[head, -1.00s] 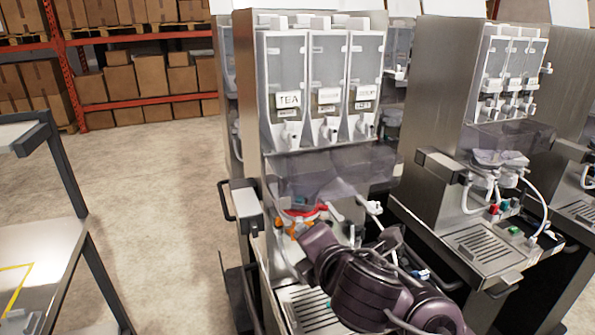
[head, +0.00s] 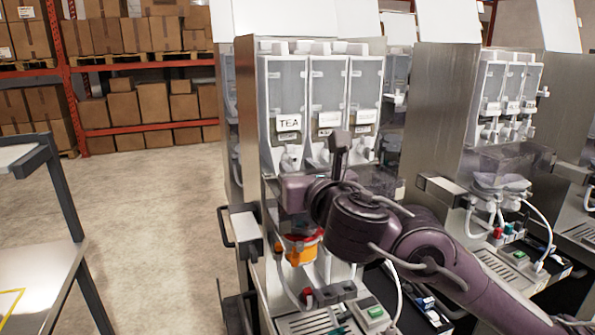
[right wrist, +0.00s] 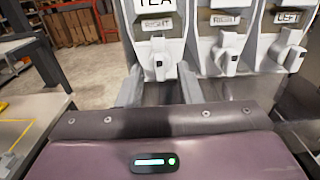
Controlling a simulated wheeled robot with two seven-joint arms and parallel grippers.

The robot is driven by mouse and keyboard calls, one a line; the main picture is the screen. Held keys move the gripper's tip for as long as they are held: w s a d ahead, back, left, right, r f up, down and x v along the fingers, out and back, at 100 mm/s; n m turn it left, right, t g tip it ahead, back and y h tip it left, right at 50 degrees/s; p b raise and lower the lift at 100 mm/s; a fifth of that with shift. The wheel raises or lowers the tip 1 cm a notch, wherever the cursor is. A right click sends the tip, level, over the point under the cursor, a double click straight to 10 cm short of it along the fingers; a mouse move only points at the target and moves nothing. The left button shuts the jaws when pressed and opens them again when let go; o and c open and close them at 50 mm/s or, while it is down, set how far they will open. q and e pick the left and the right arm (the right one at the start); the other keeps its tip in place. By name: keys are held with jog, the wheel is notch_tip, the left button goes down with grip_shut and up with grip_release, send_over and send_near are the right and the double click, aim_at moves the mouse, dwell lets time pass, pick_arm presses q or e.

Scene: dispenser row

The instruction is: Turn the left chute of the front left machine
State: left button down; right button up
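The front left machine (head: 247,130) is a tall steel cabinet with three clear canisters side by side. Its left canister is labelled TEA (head: 289,122), and the left chute (head: 290,160) is a pale nozzle at that canister's foot. In the right wrist view the left chute (right wrist: 157,66) hangs below a tag reading RIGHT. My right gripper (head: 312,172) is up in front of the chutes. In the right wrist view the gripper (right wrist: 160,88) has its two grey fingers apart, one on each side below the chute. I cannot tell whether they touch it. My left gripper is not in view.
The middle chute (right wrist: 226,55) and right chute (right wrist: 288,55) are close on the right. Below my arm are an orange container (head: 301,250) and a drip grille (head: 305,323). A second machine (head: 443,120) stands to the right. The floor at left (head: 160,210) is clear.

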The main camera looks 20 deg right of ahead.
jog(key=shift+w, duration=0.5)
jog(key=shift+c, duration=0.2)
grip_shut()
